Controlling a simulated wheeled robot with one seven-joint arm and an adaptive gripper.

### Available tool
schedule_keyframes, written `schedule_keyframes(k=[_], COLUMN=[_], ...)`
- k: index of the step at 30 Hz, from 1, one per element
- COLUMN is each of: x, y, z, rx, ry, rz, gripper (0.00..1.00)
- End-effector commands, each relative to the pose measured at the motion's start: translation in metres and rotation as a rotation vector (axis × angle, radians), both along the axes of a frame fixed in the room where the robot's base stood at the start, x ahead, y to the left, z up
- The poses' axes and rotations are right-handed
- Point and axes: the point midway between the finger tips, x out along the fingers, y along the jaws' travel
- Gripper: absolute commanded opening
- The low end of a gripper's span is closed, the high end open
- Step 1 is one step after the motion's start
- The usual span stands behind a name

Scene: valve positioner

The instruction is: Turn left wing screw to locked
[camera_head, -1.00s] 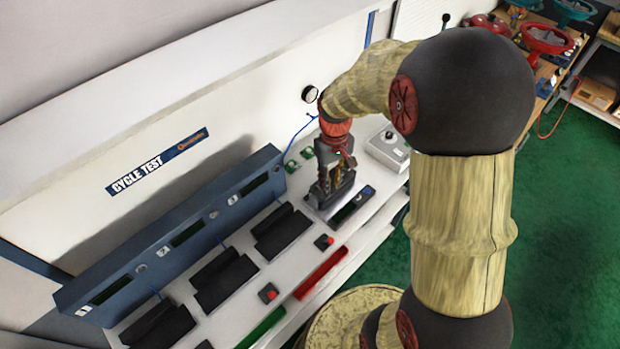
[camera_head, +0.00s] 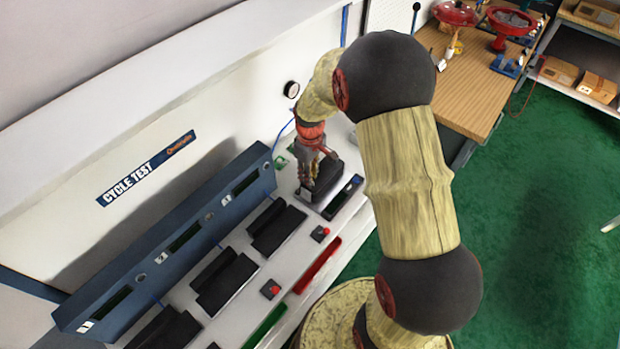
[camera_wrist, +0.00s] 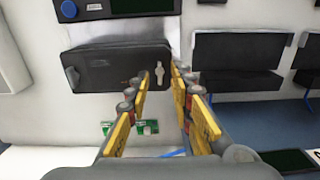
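The valve positioner is a dark box (camera_wrist: 95,68) in the wrist view; it also shows under my gripper in the head view (camera_head: 325,182). A pale, upright wing screw (camera_wrist: 160,73) sits near the box's right edge in the wrist view. A grey knob-like piece (camera_wrist: 72,76) is at its left end; I cannot tell if it is a second wing screw. My gripper (camera_wrist: 161,78) is open, its yellow-padded fingers on either side of the pale screw in the picture. Contact and depth are unclear. In the head view my gripper (camera_head: 310,178) is over the positioner, its fingertips partly hidden.
Black cradles (camera_head: 276,227) stand along the white bench before a blue panel (camera_head: 185,240). Red buttons (camera_head: 320,233) and a red tray (camera_head: 318,266) lie toward the front. A black display unit (camera_head: 343,197) is close beside the positioner. Green floor is clear at right.

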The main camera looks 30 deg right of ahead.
Motion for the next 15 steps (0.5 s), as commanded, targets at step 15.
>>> schedule_keyframes(k=[15], x=[0.000], y=[0.000], z=[-0.016], rx=[-0.001], ry=[-0.001], rz=[-0.001], gripper=[0.20])
